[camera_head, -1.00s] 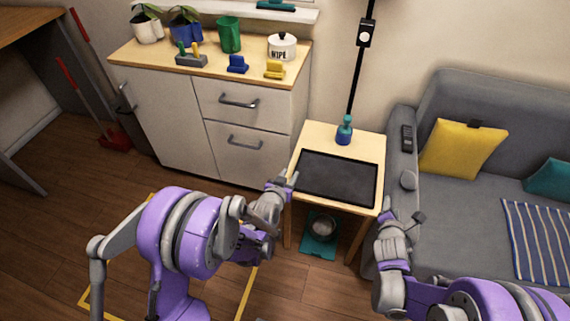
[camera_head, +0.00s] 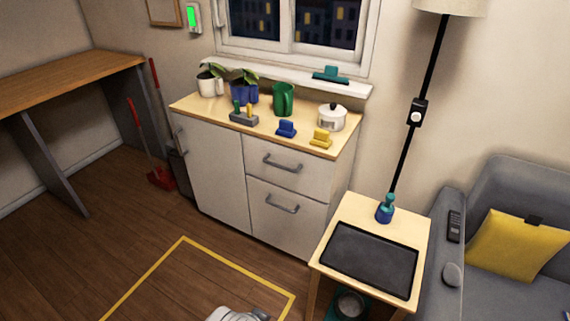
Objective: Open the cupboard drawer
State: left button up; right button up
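The white cupboard (camera_head: 212,179) with a wooden top stands against the back wall. It has a door on its left and two drawers on its right. The upper drawer (camera_head: 286,174) and the lower drawer (camera_head: 284,218) both look shut, each with a dark bar handle: the upper handle (camera_head: 282,166) and the lower handle (camera_head: 281,207). Neither gripper shows in this view. A small grey and white part of my own body is at the bottom edge, well in front of the cupboard.
A small wooden side table (camera_head: 332,239) with a black tray stands right of the cupboard, near the drawers. A grey sofa (camera_head: 512,185) is at the right. Plants, a green mug (camera_head: 283,98) and a white pot (camera_head: 332,117) stand on the cupboard. Floor before it is clear.

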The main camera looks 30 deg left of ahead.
aim_at(311, 176)
jog(key=i+l+u, duration=0.1)
jog(key=u, duration=0.3)
jog(key=i+l+u, duration=0.15)
jog(key=u, duration=0.2)
